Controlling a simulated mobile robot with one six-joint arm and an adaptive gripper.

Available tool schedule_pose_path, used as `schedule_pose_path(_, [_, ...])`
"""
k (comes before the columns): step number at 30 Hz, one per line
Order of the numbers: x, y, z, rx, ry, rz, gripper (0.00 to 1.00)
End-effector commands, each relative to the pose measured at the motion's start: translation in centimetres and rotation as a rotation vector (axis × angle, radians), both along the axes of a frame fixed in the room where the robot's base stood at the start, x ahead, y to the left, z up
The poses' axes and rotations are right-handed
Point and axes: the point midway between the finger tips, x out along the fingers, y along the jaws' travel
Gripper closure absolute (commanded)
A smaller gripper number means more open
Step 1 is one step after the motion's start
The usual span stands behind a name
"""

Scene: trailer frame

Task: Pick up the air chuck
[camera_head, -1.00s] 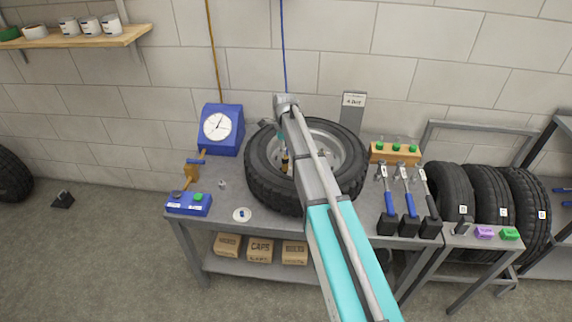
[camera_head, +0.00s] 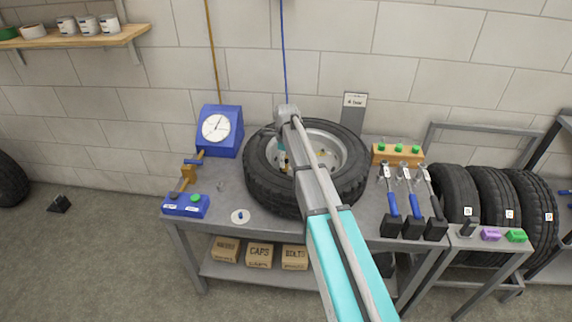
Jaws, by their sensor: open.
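My gripper (camera_head: 284,167) points down over the left part of the tyre (camera_head: 268,185), which lies flat on the bench. The gripper is open, small in view and partly hidden by my arm. It is well to the right of the brass fitting, and nothing shows held in it.
The blue dial gauge (camera_head: 219,130) stands at the back left. A blue box (camera_head: 186,206) and a white dish (camera_head: 240,216) are at the front left. Several blue-handled tools (camera_head: 392,205) stand at the right, before a wooden block (camera_head: 397,154) with green caps.

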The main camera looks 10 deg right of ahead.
Motion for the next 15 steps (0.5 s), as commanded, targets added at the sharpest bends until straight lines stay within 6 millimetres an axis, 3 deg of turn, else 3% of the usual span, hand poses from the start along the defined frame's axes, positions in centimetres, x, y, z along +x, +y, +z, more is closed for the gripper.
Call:
schedule_pose_path(10, [0.00,0.02,0.01,0.000,0.000,0.000,0.24])
schedule_pose_path(15, [0.00,0.04,0.00,0.000,0.000,0.001,0.56])
